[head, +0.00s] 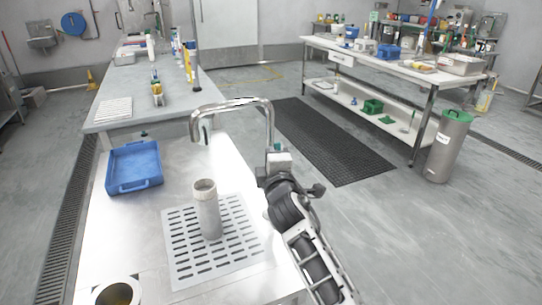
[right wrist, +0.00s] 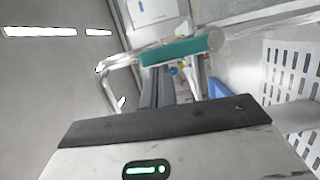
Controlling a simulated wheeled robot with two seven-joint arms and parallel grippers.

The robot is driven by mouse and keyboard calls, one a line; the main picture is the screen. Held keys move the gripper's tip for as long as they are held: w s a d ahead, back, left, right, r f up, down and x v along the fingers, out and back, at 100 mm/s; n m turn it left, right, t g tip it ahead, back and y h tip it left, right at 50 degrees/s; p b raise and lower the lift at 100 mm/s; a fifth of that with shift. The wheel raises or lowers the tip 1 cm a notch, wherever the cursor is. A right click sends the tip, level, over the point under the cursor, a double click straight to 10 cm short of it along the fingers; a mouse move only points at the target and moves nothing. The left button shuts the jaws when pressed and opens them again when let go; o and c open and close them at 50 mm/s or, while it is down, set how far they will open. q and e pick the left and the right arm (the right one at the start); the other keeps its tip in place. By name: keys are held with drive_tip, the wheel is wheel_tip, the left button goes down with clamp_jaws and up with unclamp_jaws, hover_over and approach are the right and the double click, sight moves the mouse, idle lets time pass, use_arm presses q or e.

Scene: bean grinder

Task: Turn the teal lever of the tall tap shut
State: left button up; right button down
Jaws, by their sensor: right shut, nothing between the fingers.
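The tall tap (head: 233,104) is a curved chrome pipe at the right edge of the steel worktop, its spout bent down to the left. Its teal lever (right wrist: 180,50) shows clearly in the right wrist view as a teal sleeve lying nearly level with a slight tilt. In the head view my right gripper (head: 275,150) is beside the tap's upright and hides most of the lever. In the right wrist view the right gripper's fingers (right wrist: 160,82) are together and empty, with their tips close to the lever's underside. Contact cannot be told. My left gripper is not in view.
A grey cylinder (head: 207,212) stands on the slotted drain plate (head: 183,262) below and left of the tap. A blue tray (head: 134,168) lies at the back left, and a round open container (head: 117,292) is at the front left. The worktop between them is clear.

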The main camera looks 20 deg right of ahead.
drive_tip(key=s+a, duration=0.2)
drive_tip(key=s, duration=1)
drive_tip(key=s+a+f+m+g+y, duration=0.1)
drive_tip(key=s+f+m+g+y, duration=0.4)
drive_tip(key=s+f+m, duration=0.8)
drive_tip(key=s+f+g, duration=0.2)
drive_tip(key=s+f, duration=0.6)
drive_tip(key=f, duration=0.3)
drive_tip(key=shift+a, duration=0.2)
